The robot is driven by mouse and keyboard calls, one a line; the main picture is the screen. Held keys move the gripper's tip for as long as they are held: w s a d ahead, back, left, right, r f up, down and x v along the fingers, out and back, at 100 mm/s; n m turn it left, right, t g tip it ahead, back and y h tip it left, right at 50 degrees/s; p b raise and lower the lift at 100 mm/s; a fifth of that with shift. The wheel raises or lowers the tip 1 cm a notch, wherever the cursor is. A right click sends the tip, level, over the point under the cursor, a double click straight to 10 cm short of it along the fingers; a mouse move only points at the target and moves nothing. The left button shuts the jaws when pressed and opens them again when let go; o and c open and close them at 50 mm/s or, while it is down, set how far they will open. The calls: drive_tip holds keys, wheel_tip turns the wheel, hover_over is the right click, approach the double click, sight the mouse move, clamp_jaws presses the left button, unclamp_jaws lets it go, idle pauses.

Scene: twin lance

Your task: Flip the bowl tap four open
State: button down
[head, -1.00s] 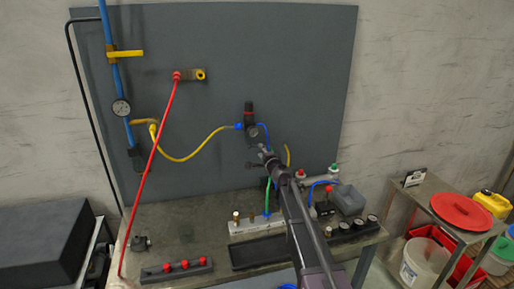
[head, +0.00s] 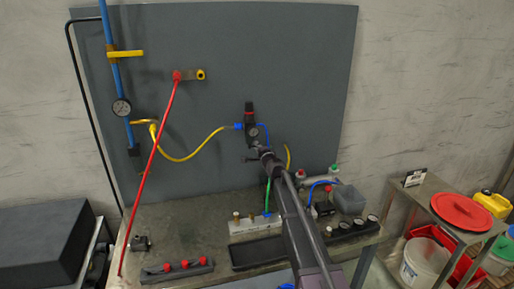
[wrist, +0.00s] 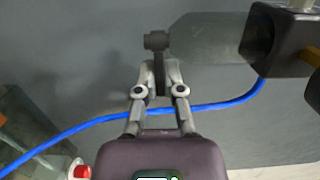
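The regulator (head: 250,112) with a dark and red top is on the grey panel. Its smoky clear bowl (wrist: 210,40) lies across the top of the wrist view, running from a dark block (wrist: 275,42) at right. The dark bowl tap (wrist: 156,40) is at the bowl's left end, with a thin dark lever pointing down the picture between my fingers. My gripper (wrist: 159,72) looks shut on this lever, a finger on each side. In the head view my gripper (head: 262,155) is just below the regulator and hides much of the bowl.
A blue hose (wrist: 210,107) passes behind my fingers. A yellow hose (head: 190,157) joins the regulator from the left. A red bar (head: 160,160) leans at left. Manifold blocks (head: 250,226) and a dark tray (head: 258,252) stand on the bench below.

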drive_tip(key=shift+w+y, duration=0.1)
drive_tip(key=shift+y, duration=0.2)
drive_tip(key=shift+w+a+n+g+y, duration=0.1)
drive_tip(key=shift+w+n+g+y, duration=0.1)
drive_tip(key=shift+n+g+y, duration=0.6)
drive_tip(key=shift+w+n+g+y, duration=0.2)
drive_tip(key=shift+n+g+y, duration=0.4)
drive_tip(key=shift+n+y, duration=0.3)
drive_tip(key=c, duration=0.8)
unclamp_jaws()
drive_tip(key=shift+o, duration=0.2)
drive_tip(key=shift+s, duration=0.15)
drive_tip(key=v, duration=1.2)
